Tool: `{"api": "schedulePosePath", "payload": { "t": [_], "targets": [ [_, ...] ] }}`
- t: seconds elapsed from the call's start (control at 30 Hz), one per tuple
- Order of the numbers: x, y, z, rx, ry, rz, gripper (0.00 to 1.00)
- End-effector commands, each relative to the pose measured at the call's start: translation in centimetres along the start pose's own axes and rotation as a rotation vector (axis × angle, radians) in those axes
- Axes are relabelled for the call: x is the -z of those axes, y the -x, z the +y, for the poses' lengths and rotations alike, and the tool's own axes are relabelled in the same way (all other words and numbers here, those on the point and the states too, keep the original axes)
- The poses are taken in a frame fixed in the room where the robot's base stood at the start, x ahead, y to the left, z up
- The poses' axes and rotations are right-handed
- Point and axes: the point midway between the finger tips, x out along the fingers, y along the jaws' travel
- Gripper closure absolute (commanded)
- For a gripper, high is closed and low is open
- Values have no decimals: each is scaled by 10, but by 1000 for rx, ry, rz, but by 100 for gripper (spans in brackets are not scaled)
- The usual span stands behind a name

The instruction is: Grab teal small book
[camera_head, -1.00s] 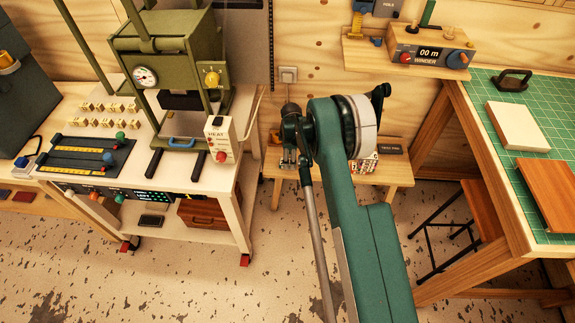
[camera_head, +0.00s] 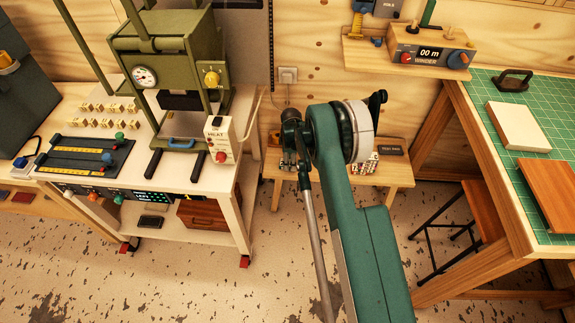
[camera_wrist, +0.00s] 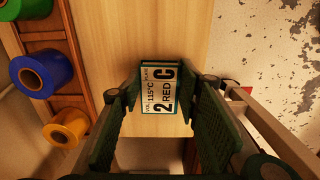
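In the wrist view a small book (camera_wrist: 157,88) with a white label lies on a pale wooden surface. My gripper (camera_wrist: 158,84) is open, with one dark green finger on each side of the book. The fingertips are very close to its sides; I cannot tell whether they touch it.
In the wrist view a rack at the left holds a blue roll (camera_wrist: 42,72) and a yellow roll (camera_wrist: 66,127). The head view shows a green press (camera_head: 170,65) on a cart at the left, a dark block (camera_head: 390,150) on the bench, and a worktable (camera_head: 485,110) at the right.

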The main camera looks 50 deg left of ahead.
Motion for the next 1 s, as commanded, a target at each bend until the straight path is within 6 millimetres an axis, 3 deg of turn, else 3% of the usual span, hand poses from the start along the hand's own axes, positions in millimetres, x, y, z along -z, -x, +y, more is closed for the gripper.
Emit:
{"api": "schedulePosePath", "payload": {
  "t": [0.07, 0.57, 1.0],
  "targets": [
    [0, 0, 0, 0, 0, 0, 79],
    [0, 9, 0, 0, 0, 0, 79],
    [0, 69, 0, 0, 0, 0, 79]
  ]
}}
